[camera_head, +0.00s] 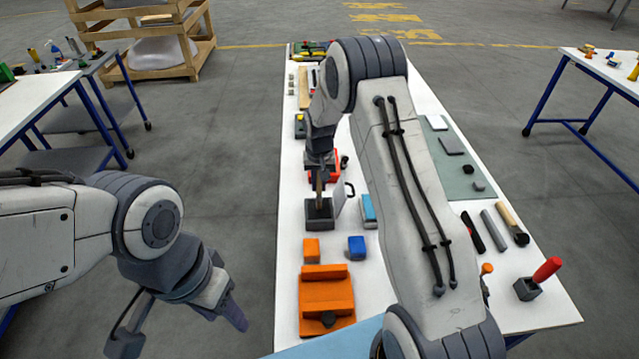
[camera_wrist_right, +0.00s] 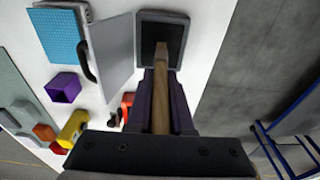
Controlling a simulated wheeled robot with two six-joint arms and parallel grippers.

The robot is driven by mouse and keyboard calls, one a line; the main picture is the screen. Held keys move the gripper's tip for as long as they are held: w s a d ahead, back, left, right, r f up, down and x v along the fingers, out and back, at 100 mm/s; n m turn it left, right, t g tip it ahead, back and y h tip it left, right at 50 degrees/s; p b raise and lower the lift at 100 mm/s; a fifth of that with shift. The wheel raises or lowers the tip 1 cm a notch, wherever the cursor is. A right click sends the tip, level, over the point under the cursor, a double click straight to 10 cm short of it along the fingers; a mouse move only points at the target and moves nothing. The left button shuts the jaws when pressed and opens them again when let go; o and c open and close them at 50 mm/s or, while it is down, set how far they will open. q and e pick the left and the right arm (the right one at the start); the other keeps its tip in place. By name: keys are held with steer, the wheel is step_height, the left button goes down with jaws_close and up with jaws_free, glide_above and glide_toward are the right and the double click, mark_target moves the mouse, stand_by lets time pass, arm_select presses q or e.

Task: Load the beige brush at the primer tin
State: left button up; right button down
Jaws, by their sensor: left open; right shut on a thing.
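My right gripper (camera_head: 318,178) points down over the dark square primer tin (camera_head: 319,224) on the white table. It is shut on the beige brush (camera_head: 319,183), whose wooden handle (camera_wrist_right: 163,95) shows between the jaws in the right wrist view. The brush's lower end reaches the mouth of the tin (camera_wrist_right: 183,22); its bristles are not clear, and I cannot tell how deep it sits. A pale upright panel (camera_wrist_right: 112,52) with a dark handle stands beside the tin. My left gripper (camera_head: 182,326) is open and empty at the lower left, away from the table.
An orange block (camera_head: 311,250), a blue block (camera_head: 357,247) and an orange fixture (camera_head: 327,292) lie in front of the tin. A blue-topped pad (camera_head: 369,208) lies to its right.

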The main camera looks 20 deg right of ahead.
steer(key=shift+f, duration=0.45)
stand_by(1.1)
steer(key=shift+r, duration=0.1)
steer(key=shift+r+p, duration=2.1)
steer(key=shift+r, duration=1.4)
